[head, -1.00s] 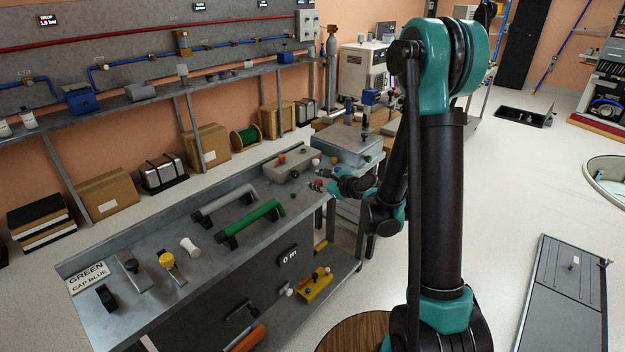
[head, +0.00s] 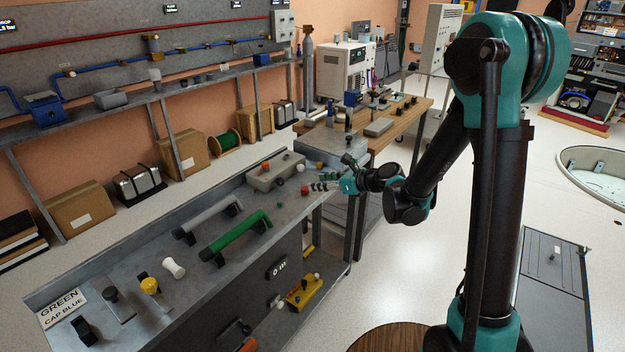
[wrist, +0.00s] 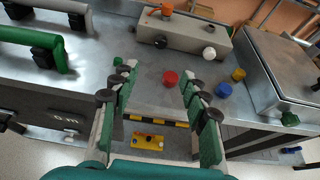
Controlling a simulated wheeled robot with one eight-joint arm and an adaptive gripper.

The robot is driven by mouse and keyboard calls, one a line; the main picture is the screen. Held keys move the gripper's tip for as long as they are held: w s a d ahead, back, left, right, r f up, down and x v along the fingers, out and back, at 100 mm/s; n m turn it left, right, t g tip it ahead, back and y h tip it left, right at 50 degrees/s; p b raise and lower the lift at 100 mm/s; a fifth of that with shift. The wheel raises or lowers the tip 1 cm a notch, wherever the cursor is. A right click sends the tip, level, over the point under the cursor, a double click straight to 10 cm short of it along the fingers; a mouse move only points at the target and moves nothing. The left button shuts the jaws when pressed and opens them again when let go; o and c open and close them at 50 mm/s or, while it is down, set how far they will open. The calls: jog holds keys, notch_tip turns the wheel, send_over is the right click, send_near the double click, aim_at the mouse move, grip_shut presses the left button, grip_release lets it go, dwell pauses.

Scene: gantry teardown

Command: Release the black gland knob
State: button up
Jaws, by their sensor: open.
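A black knob (wrist: 160,41) sits on the front of a grey box (wrist: 188,34) in the wrist view, beside an orange knob (wrist: 167,8) and a white ball knob (wrist: 209,54). I cannot tell for sure that it is the gland knob. The grey box (head: 275,172) also shows in the head view at the far end of the bench. My gripper (wrist: 158,76) is open and empty, with its fingers pointing toward the box and apart from it. A red cap (wrist: 171,77) shows between the fingertips, on the bench top.
Blue (wrist: 223,90) and yellow (wrist: 238,74) caps lie right of the red one. A grey lidded case (wrist: 285,72) stands at the right. Green (head: 237,232) and grey (head: 208,216) handles lie to the left on the bench. A yellow block (head: 304,292) is on the lower shelf.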

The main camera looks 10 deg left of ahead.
send_near(282, 182)
jog(key=x, duration=0.8)
jog(key=shift+w+a+f, duration=0.1)
jog(key=shift+w+a, duration=0.1)
grip_shut()
dwell(0.3)
